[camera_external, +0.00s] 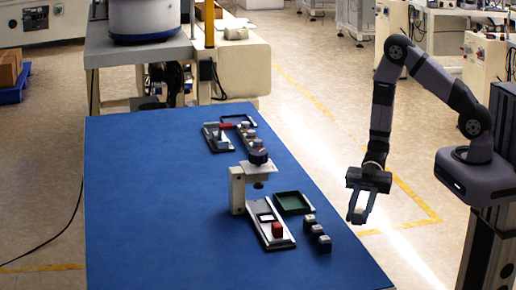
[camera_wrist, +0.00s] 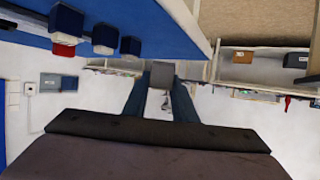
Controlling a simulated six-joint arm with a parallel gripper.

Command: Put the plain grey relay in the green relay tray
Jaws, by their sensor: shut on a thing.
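My gripper (camera_external: 358,212) is shut on a small grey block, the relay (camera_external: 357,215). It holds it in the air to the right of the blue table's right edge in the external view. In the wrist view the grey relay (camera_wrist: 162,75) sits between the fingertips (camera_wrist: 160,92), its plain grey face showing. The green relay tray (camera_external: 294,203) lies on the table, left of my gripper, and looks empty. The tray is not clearly seen in the wrist view.
Several dark relays with light tops (camera_external: 317,231) stand in a row by the table's right edge. More trays and parts lie farther back; the table's left is clear.

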